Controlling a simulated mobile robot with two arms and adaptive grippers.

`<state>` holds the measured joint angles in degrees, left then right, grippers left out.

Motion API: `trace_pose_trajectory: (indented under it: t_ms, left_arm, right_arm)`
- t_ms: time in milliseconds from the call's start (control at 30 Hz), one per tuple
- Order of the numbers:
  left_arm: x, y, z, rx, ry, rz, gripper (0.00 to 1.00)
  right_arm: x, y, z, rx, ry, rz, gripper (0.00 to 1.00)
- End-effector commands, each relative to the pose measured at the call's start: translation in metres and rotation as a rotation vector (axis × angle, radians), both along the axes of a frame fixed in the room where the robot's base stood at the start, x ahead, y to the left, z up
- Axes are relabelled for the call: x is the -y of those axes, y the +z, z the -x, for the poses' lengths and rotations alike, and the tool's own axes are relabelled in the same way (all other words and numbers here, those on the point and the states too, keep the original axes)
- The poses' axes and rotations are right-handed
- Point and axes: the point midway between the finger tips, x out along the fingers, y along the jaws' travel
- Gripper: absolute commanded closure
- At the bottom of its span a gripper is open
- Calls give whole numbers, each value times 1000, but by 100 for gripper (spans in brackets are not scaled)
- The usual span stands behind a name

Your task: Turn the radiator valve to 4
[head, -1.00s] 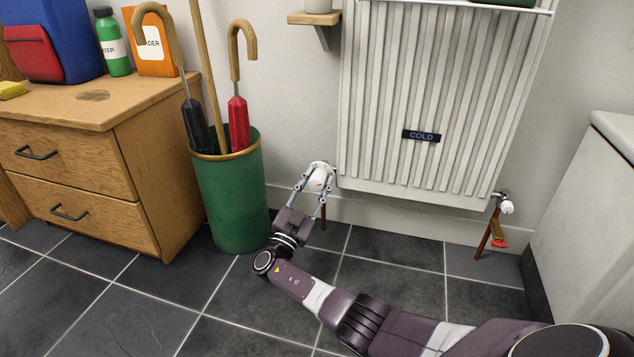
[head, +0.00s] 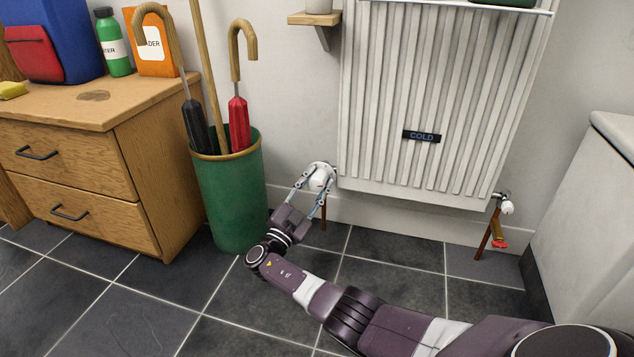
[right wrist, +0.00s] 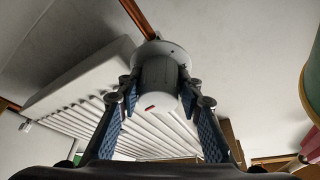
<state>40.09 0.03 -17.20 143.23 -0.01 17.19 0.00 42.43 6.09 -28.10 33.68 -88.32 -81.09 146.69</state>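The white radiator valve (head: 319,182) is at the lower left corner of the ribbed radiator (head: 385,100). My right gripper (head: 320,177) has its fingers on both sides of the valve head. In the right wrist view the valve head (right wrist: 158,85) lies between the finger pads, with a small red mark on its near end. The pads are very close to its sides; I cannot tell whether they press on it. No scale numbers can be read. A dark label on the radiator reads COLD (head: 421,136). My left gripper is not in view.
A green umbrella stand (head: 228,205) with umbrellas stands just left of my right gripper. A wooden drawer unit (head: 140,190) is farther left. A white cabinet (head: 580,200) is on the right.

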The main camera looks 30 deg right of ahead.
Motion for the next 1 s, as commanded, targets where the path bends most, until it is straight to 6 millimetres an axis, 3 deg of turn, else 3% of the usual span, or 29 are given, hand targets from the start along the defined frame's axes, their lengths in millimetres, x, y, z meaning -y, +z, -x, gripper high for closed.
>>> trace_pose_trajectory:
  t_ms: [133, 500, 1000]
  left_arm:
    - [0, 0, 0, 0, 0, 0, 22]
    - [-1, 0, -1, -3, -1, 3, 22]
    - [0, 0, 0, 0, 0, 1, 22]
  right_arm:
    - [0, 0, 0, -1, 0, 0, 50]
    - [-5, -2, 2, -1, 0, 1, 50]
    - [-86, -32, 42, -2, 2, 0, 50]
